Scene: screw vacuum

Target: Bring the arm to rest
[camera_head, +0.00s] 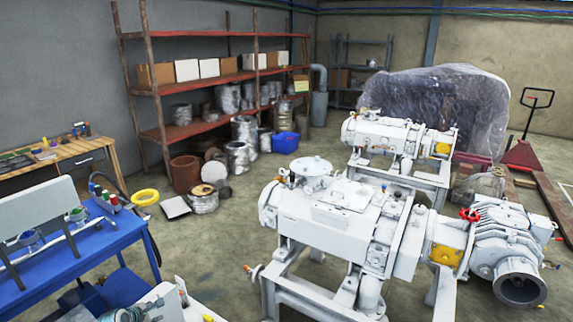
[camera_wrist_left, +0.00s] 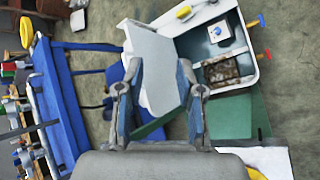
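My left gripper (camera_wrist_left: 160,72) shows in the left wrist view, with its two grey-blue fingers apart. A pale grey panel (camera_wrist_left: 155,50) shows beyond and between the fingertips. I see no clear grip on it, and the gap looks empty. In the head view, only pale parts at the bottom left edge could belong to my left arm, and I cannot make out the fingers there. My right gripper is in neither view.
A blue workbench (camera_head: 100,238) stands at the left. A large white vacuum pump (camera_head: 325,215) on a frame fills the middle right. A white housing (camera_wrist_left: 225,45) with coloured knobs lies close beyond the left gripper. Open floor (camera_head: 215,245) lies between bench and pump.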

